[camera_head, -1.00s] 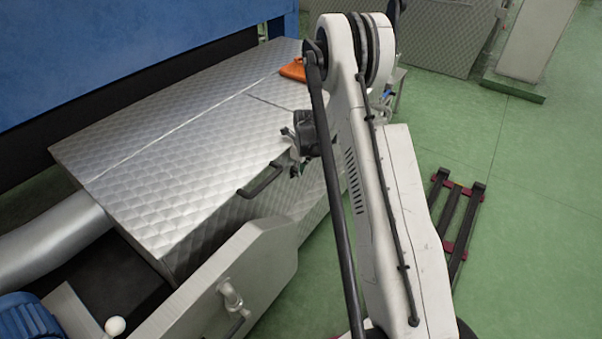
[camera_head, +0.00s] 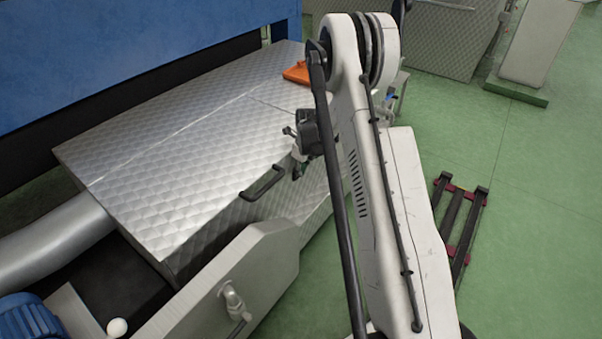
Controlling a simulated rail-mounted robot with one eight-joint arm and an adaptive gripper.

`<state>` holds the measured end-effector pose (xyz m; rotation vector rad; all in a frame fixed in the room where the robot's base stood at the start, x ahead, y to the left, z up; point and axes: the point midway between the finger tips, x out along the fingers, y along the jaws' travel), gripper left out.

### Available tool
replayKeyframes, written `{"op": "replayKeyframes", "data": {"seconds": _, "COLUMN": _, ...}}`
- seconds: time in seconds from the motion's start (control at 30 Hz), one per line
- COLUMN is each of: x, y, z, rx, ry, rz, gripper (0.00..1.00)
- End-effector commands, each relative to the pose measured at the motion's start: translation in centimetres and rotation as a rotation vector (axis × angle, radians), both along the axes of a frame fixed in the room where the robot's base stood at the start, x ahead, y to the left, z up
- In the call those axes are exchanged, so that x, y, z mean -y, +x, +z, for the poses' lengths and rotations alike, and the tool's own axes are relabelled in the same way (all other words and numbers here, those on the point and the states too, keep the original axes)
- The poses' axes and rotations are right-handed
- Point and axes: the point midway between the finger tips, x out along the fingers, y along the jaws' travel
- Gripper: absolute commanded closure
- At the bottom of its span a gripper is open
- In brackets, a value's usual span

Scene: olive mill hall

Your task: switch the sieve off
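A large machine with a quilted steel lid (camera_head: 190,135) fills the left and middle of the head view; I cannot tell whether it is the sieve. A black handle (camera_head: 263,184) sits at the lid's front edge. My gripper (camera_head: 291,133) is small and partly hidden behind my white arm, close to the lid's front edge, right of the handle. I cannot tell whether its fingers are open or shut, or whether it touches anything. A lever-like fitting (camera_head: 234,301) is on the steel panel (camera_head: 245,270) at the front. No switch is clearly visible.
An orange object (camera_head: 297,72) lies on the lid's far end. A blue motor (camera_head: 28,318), a white ball knob (camera_head: 117,327) and a thick steel pipe (camera_head: 55,240) are at lower left. A dark rack with red parts (camera_head: 460,215) lies on the open green floor at right.

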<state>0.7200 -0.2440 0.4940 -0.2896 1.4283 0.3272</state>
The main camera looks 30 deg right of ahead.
Motion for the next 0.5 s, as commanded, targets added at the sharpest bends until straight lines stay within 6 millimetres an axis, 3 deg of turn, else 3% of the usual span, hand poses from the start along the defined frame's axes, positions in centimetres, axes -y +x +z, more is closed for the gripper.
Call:
{"op": "replayKeyframes", "data": {"seconds": 0.33, "x": -0.1, "y": 0.0, "z": 0.1, "rx": 0.005, "ry": 0.002, "rz": 0.002, "gripper": 1.00}}
{"op": "replayKeyframes", "data": {"seconds": 0.5, "x": 0.5, "y": -1.7, "z": 0.2, "rx": 0.003, "ry": 0.001, "rz": 0.002, "gripper": 1.00}}
